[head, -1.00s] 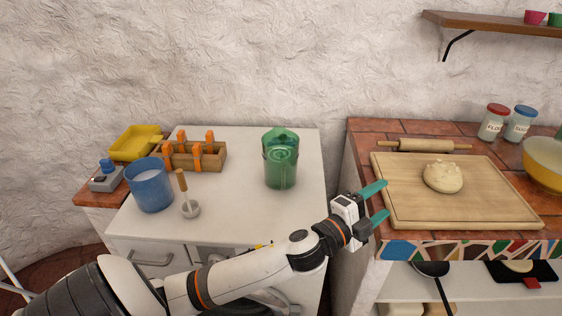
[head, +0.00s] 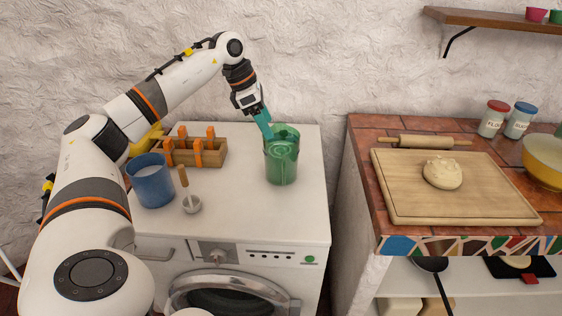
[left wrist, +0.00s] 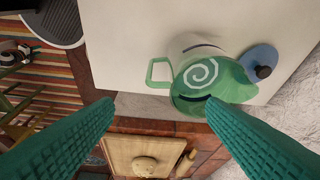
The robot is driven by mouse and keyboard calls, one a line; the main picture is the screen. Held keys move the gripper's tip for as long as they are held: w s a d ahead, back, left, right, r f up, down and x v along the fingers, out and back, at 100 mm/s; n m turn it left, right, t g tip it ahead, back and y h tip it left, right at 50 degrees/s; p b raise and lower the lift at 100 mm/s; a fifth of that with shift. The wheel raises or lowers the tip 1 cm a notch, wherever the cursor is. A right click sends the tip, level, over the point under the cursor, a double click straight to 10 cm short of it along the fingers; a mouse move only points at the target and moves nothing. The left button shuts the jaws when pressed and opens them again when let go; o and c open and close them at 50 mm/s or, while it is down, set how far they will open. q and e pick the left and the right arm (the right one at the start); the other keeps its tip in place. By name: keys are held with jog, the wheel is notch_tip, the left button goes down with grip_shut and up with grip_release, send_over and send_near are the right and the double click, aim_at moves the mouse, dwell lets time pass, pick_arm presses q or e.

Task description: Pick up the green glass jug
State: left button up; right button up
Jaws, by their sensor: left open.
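The green glass jug (head: 281,160) stands upright on the white top of the washing machine (head: 235,222). In the left wrist view the jug (left wrist: 205,82) shows from above, with a pale spiral in it and its handle (left wrist: 158,74) pointing left. My left gripper (head: 267,128) comes down from the upper left, with its teal fingers at the jug's rim; I cannot tell whether they touch it. In the left wrist view the fingers (left wrist: 160,105) are wide apart with nothing gripped. The handle is hard to make out in the head view. My right gripper is not in view.
A blue cup (head: 151,183), a small wooden-handled tool (head: 190,203) and a wooden rack (head: 210,157) with orange-handled items stand left of the jug. A tiled counter with a cutting board (head: 420,207) lies to the right across a gap. The white top right of the jug is clear.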

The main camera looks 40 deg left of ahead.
pick_arm(q)
jog(key=p+x, duration=0.2)
jog(key=x, duration=0.9)
jog(key=shift+s+f, duration=0.3)
jog(key=shift+f, duration=0.15)
grip_shut()
jog(key=shift+a+r, duration=0.1)
jog(key=shift+r, duration=0.05)
